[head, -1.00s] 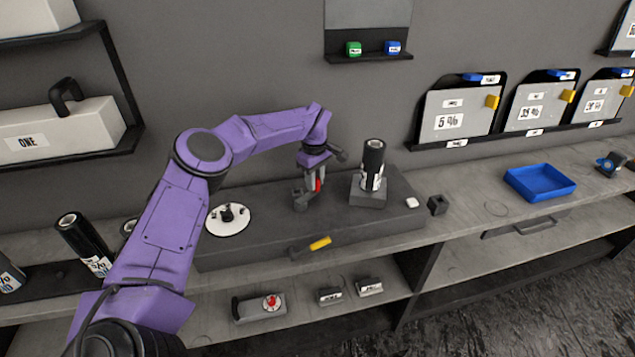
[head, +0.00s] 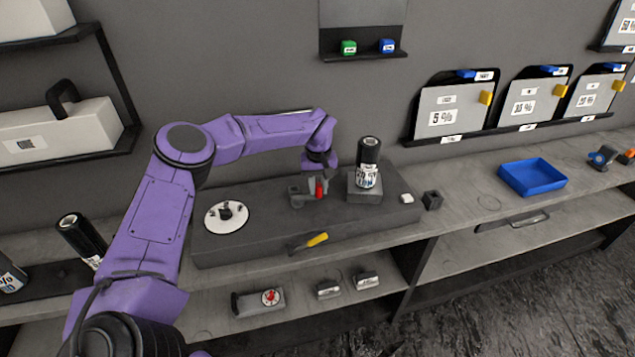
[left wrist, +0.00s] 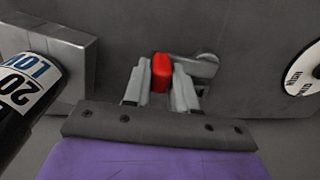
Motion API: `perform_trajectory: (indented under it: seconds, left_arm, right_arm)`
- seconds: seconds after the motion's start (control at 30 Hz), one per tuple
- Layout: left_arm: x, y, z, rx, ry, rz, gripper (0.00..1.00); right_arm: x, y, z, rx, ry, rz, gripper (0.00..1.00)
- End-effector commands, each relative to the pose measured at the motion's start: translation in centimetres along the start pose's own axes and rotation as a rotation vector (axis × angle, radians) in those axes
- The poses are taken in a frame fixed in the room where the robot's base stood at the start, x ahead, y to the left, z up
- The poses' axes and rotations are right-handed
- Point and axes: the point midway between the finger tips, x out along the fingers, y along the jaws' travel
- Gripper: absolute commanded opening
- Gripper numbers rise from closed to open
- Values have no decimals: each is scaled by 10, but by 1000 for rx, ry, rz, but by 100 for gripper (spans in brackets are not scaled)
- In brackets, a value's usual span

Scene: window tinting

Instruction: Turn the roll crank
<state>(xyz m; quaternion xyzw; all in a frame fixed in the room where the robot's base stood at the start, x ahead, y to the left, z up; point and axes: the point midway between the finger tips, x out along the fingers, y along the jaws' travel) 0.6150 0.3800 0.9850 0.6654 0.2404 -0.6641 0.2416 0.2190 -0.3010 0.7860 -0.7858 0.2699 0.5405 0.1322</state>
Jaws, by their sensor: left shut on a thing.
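The roll crank is a grey arm (head: 298,196) with a red knob (head: 320,189), on the dark grey bench block. My left gripper (head: 318,182) comes down from above and is shut on the red knob. In the left wrist view the red knob (left wrist: 161,72) sits between the two grey fingers, and part of the grey crank arm (left wrist: 203,66) shows behind. A black film roll (head: 369,152) with a white label stands upright on a grey stand just right of the crank. My right gripper is not in view.
A white dial disc (head: 228,214) lies on the block (head: 270,232) left of the crank. A yellow-handled tool (head: 312,242) is at its front edge. A blue tray (head: 532,176) stands on the counter at right, with free room beside it.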

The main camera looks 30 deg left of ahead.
Motion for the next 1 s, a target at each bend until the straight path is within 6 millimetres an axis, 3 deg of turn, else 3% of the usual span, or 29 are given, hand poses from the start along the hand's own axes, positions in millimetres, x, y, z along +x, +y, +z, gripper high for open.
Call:
perform_trajectory:
  seconds: [0.57,0.6,0.67,1.0]
  left_arm:
    - [7,-2,7,33,-15,-9,0]
    - [7,-2,7,33,-15,-9,29]
    - [6,-2,6,33,-14,-9,47]
    - [-2,0,3,33,-5,-3,47]
  right_arm:
    - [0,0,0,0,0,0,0]
    - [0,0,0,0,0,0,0]
    - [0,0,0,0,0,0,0]
    - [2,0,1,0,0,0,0]
